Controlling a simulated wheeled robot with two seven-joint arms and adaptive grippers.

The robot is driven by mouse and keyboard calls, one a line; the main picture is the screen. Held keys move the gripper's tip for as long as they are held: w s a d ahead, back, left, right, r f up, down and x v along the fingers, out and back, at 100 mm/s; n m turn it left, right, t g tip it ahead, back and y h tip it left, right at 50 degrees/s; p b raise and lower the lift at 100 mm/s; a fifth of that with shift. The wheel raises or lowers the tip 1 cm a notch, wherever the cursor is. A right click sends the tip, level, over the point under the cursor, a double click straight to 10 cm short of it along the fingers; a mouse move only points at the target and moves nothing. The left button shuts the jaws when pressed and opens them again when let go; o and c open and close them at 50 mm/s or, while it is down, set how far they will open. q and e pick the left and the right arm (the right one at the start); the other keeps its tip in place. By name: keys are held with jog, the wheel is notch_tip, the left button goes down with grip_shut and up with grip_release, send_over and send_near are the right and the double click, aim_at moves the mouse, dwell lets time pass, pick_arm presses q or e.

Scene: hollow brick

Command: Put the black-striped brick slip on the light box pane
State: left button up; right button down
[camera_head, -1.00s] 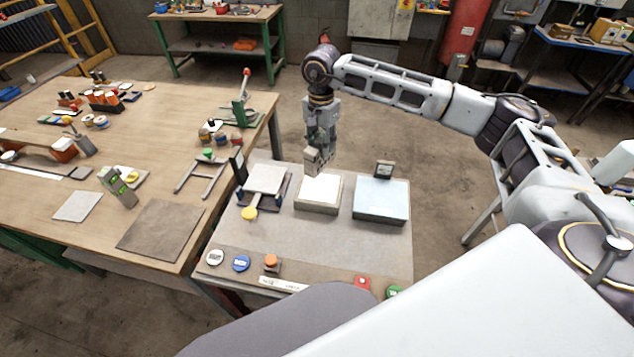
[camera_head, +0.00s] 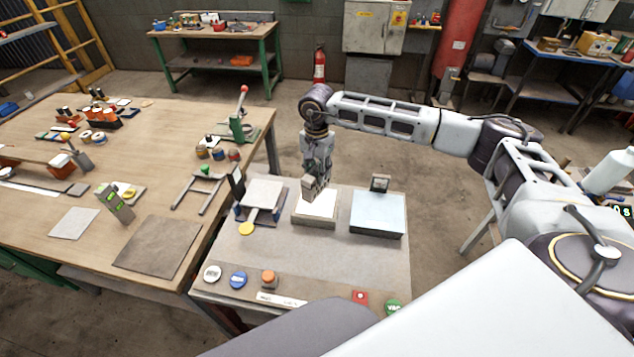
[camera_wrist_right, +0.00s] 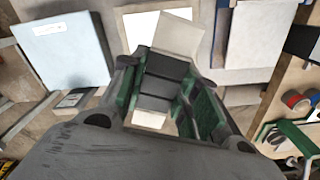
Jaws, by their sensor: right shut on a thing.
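The light box pane (camera_head: 325,205) is a bright white square on a low box, in the middle of the small grey table. My right gripper (camera_head: 313,188) points down just above it and covers part of it. In the right wrist view, the gripper is shut on the brick slip (camera_wrist_right: 178,34), a pale grey piece with dark bands between the fingers. The slip lies over the bright pane (camera_wrist_right: 138,28) and looks turned relative to it. I cannot tell whether slip and pane touch. My left gripper is not in view.
A pale blue-topped box (camera_head: 377,213) stands right of the light box, with a small dark device (camera_head: 380,184) behind it. A stand with a grey plate (camera_head: 264,193) is to the left. Buttons line the table's front, including an orange one (camera_head: 268,277). A wooden workbench (camera_head: 150,190) adjoins at left.

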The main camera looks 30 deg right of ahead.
dwell(0.3)
jog(key=shift+f+p, duration=0.45)
jog(key=shift+f, duration=2.1)
jog(key=shift+f, duration=0.15)
jog(key=c, duration=1.1)
grip_release()
jog(key=shift+r, duration=0.2)
